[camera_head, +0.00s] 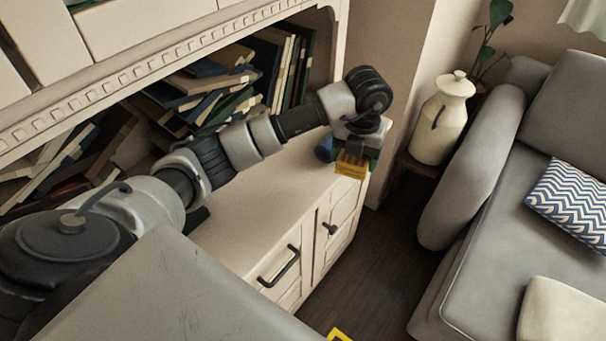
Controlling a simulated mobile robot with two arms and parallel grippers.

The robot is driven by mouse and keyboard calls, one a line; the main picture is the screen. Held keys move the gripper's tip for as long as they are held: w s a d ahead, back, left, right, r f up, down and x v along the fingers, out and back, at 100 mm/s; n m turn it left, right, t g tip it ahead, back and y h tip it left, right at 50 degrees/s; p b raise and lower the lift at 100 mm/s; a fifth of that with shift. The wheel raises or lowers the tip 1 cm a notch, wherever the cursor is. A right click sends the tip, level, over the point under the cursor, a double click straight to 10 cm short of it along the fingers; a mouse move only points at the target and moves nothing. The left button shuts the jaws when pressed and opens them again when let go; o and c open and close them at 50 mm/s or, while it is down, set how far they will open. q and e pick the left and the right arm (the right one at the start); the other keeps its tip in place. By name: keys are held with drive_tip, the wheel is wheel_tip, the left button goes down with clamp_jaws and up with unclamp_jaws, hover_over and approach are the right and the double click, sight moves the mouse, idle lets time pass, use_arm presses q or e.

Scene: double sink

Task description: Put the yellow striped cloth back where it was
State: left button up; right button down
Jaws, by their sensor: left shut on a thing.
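My left gripper (354,152) is at the end of the arm that reaches across the cabinet, over the right end of the cabinet top. It is shut on a small yellow piece, which looks like the yellow striped cloth (352,168). The cloth shows just below the fingers, and the rest of it is hidden by the gripper. I cannot tell whether it touches the cabinet top. My right gripper is not in view.
A dark blue rounded object (324,149) stands beside the gripper on the cabinet top (262,205). Books (215,90) fill the shelf behind my arm. A cream jug (442,118) and a grey sofa (500,215) are to the right. Dark floor (375,265) lies between.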

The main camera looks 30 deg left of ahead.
use_arm(q)
drive_tip(key=n, duration=0.2)
drive_tip(key=w+n, duration=0.1)
drive_tip(key=n, duration=0.2)
drive_tip(key=shift+w+a, duration=0.1)
drive_tip(key=shift+w, duration=0.1)
drive_tip(key=n, duration=0.2)
drive_tip(key=w+n, duration=0.1)
drive_tip(key=n, duration=0.1)
drive_tip(key=shift+a+n+p, duration=0.15)
drive_tip(key=shift+n+p, duration=0.15)
drive_tip(key=shift+n, duration=0.2)
drive_tip(key=p, duration=0.3)
hover_over(306, 181)
wheel_tip(306, 181, down, 7)
drive_tip(key=shift+r, duration=0.1)
wheel_tip(306, 181, down, 4)
drive_tip(key=shift+r, duration=0.2)
drive_tip(key=shift+f, duration=0.3)
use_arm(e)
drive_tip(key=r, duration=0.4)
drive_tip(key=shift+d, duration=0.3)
use_arm(q)
drive_tip(key=shift+f, duration=0.1)
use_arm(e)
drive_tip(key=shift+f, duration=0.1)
